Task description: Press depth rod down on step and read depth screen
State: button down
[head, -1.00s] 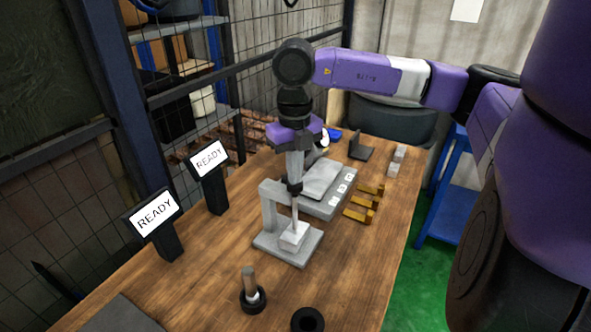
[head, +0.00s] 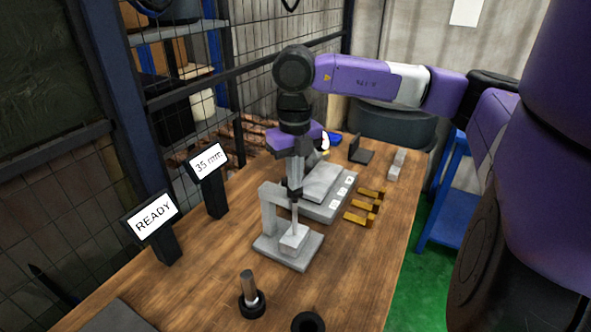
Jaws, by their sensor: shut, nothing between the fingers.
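The depth gauge stand (head: 268,213) is grey, with a flat base and an upright post, on the wooden table. A light block (head: 293,237) sits on its base. The thin depth rod (head: 295,214) stands upright with its lower end at the block. My gripper (head: 295,193) is shut and empty, pointing down at the top of the rod. Whether the fingertips touch it is hard to tell. The rear screen (head: 208,161) reads "35 mm". The front screen (head: 153,217) reads "READY".
Behind the stand is a grey tray (head: 335,210) with small white labels. Brass blocks (head: 361,217) lie to its right. A shaft in a black ring (head: 251,298) and another black ring (head: 308,322) stand near the front. Bare table lies at front right.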

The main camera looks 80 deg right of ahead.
jog(key=shift+r, duration=0.1)
notch_tip(320, 180, up, 9)
jog(key=p, duration=0.3)
dwell(0.7)
dwell(0.5)
